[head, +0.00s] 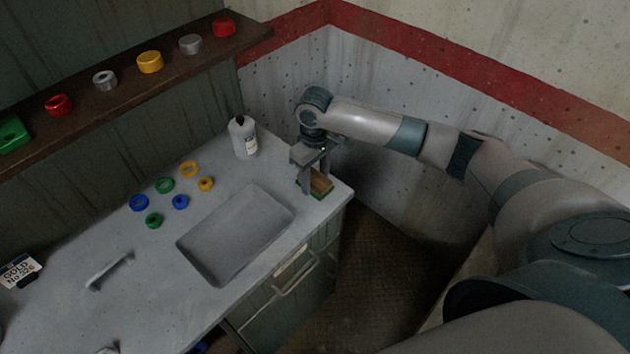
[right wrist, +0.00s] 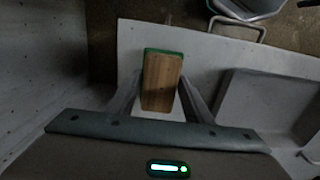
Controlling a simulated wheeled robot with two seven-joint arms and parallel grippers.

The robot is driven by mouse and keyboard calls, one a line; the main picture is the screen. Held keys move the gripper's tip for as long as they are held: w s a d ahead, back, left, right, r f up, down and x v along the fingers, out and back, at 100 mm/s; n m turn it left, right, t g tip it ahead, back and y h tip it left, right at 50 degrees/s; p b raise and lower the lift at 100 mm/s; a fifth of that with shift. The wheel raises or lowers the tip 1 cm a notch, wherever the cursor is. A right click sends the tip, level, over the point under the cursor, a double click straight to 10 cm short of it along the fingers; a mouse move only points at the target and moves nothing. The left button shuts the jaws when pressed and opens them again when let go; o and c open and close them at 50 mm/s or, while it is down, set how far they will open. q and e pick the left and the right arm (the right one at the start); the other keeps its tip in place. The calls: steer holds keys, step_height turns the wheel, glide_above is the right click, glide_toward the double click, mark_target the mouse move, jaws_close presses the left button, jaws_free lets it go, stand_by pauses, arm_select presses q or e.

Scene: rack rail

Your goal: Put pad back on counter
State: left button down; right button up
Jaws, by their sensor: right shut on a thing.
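The pad (head: 321,184) has a brown wood-like body and a green edge. It is at the right end of the grey counter (head: 225,176), close to the corner. My right gripper (head: 314,184) comes down from above and is shut on the pad. In the right wrist view the pad (right wrist: 161,82) sits between the two fingers, with its green edge at the far end. It appears at counter level; I cannot tell whether its underside touches. My left gripper is not in view.
A sink basin (head: 236,234) is left of the pad. A white bottle (head: 243,137) stands behind it near the wall. Several coloured rings (head: 164,184) lie further left. A shelf (head: 122,81) with more coloured pieces runs along the wall. A drawer handle (head: 297,276) sticks out in front.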

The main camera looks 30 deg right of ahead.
mark_target(315, 178)
steer(key=shift+f, duration=1.1)
steer(key=shift+f, duration=0.1)
steer(key=o, duration=1.1)
steer(key=shift+r, duration=0.6)
step_height(315, 178, up, 10)
steer(key=b, duration=0.3)
steer(key=shift+r, duration=0.55)
